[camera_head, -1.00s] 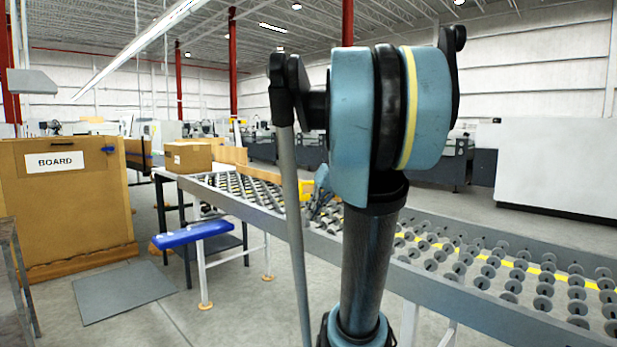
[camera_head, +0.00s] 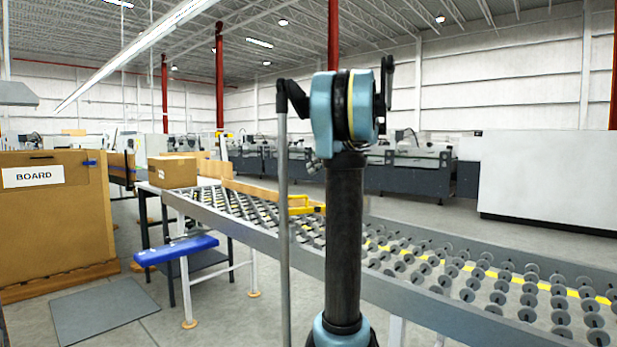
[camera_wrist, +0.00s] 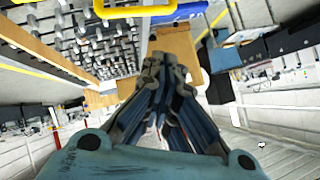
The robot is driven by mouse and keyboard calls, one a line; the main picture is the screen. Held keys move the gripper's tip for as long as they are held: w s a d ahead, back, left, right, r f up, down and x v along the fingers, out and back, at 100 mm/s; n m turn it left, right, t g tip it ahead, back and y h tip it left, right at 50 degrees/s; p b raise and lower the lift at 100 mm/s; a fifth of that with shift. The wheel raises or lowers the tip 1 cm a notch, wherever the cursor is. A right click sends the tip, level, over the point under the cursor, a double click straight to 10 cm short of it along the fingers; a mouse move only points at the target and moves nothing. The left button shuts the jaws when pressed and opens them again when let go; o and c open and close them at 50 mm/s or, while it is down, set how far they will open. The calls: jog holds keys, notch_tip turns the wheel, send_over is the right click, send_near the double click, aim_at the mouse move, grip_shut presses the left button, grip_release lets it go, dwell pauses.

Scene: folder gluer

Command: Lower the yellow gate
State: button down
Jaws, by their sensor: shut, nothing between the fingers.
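The yellow gate (camera_head: 306,205) shows in the head view as a short yellow bar low over the roller conveyor, partly hidden behind my arm. In the wrist view a yellow bar with a rounded end (camera_wrist: 140,11) crosses the top edge, over the rollers. My gripper (camera_wrist: 163,60) is shut and empty in the wrist view, its fingertips together, apart from the yellow bar and below it in the picture. In the head view my gripper is mostly hidden behind my arm; a small grey part (camera_head: 312,162) shows above the gate.
The roller conveyor (camera_head: 262,240) runs from back left to front right. A wooden board (camera_head: 250,190) lies over it, left of the gate. A cardboard box (camera_head: 172,172) sits at its far end. A blue padded bench (camera_head: 176,250) and a brown BOARD bin (camera_head: 50,225) stand left.

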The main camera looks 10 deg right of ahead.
jog(key=x, duration=0.3)
jog(key=s+f+x, duration=0.1)
jog(key=x, duration=0.6)
jog(key=shift+s+f, duration=0.15)
jog(key=shift+f, duration=0.1)
jog(key=shift+s+a+f, duration=0.1)
jog(key=shift+a+f, duration=0.15)
jog(key=shift+f, duration=0.35)
